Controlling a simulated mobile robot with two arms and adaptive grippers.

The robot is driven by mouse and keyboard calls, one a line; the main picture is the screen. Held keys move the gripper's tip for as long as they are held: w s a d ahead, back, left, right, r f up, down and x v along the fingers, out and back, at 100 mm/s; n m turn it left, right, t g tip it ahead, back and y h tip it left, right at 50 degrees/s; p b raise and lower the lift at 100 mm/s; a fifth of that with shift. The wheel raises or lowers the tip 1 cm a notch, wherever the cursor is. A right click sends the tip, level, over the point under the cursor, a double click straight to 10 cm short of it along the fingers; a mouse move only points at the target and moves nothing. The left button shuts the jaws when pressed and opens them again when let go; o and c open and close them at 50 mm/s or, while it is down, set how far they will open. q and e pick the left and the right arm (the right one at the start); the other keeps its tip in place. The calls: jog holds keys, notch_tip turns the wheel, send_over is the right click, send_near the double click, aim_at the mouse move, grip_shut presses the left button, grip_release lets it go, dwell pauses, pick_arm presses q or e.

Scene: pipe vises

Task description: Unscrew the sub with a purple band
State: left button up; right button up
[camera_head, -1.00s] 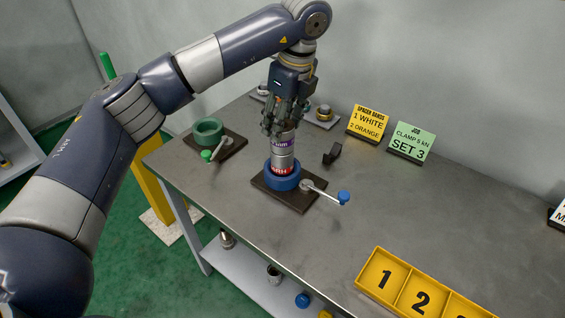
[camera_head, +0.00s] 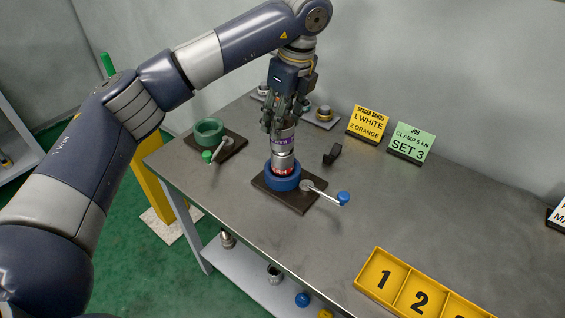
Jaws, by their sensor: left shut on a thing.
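The sub with a purple band (camera_head: 284,142) stands upright in the blue pipe vise (camera_head: 283,182) on a dark base plate. A red band with white marks shows low on the metal body, just above the blue ring. My left gripper (camera_head: 284,125) points down from above and is shut on the upper part of the sub; its fingers hide the top. The vise has a crank handle (camera_head: 325,193) with a blue knob on its right side. My right gripper is not in view.
A green vise (camera_head: 209,132) with a green-knobbed handle stands left of the blue one. A yellow numbered tray (camera_head: 402,307) lies at the front right. A small black holder (camera_head: 332,153), a yellow sign (camera_head: 369,122) and a green sign (camera_head: 410,141) stand behind.

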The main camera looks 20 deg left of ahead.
pick_arm(q)
jog(key=shift+r, duration=0.1)
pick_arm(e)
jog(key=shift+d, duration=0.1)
pick_arm(q)
jog(key=shift+r+p, duration=0.8)
jog(key=shift+r, duration=0.4)
jog(key=shift+r+p, duration=0.45)
jog(key=shift+r, duration=0.3)
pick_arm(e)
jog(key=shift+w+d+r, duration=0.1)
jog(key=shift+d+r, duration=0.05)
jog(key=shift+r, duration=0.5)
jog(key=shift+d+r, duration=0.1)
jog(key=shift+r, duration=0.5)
